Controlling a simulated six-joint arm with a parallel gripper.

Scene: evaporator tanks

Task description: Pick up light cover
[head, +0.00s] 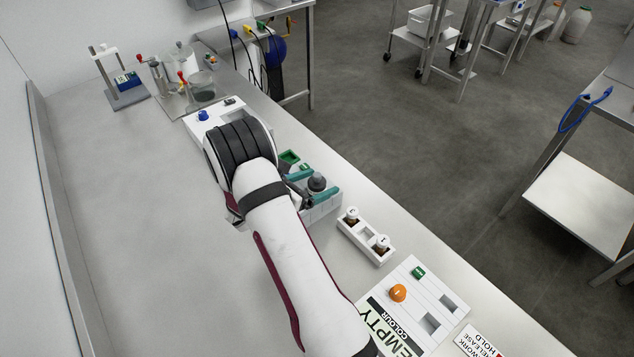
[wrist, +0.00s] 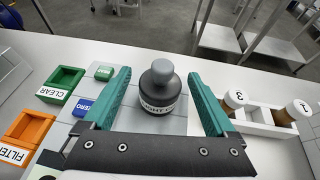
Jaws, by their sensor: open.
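The light cover (wrist: 160,88) is a dark grey, rounded, bottle-like piece with a lighter knob on top and a white label partly reading "IGHT CO". It stands upright on a grey block and also shows in the head view (head: 317,184). My gripper (wrist: 158,97) is open, with one teal finger to each side of the cover and visible gaps between. In the head view my gripper (head: 314,186) is at the cover, its teal fingers on either side. The cover's lower part is partly hidden in the head view.
A white rack (head: 352,239) with two capped vials stands close to the right. Left in the wrist view are a green CLEAR tray (wrist: 48,97) and an orange FILTER tray (wrist: 41,127).

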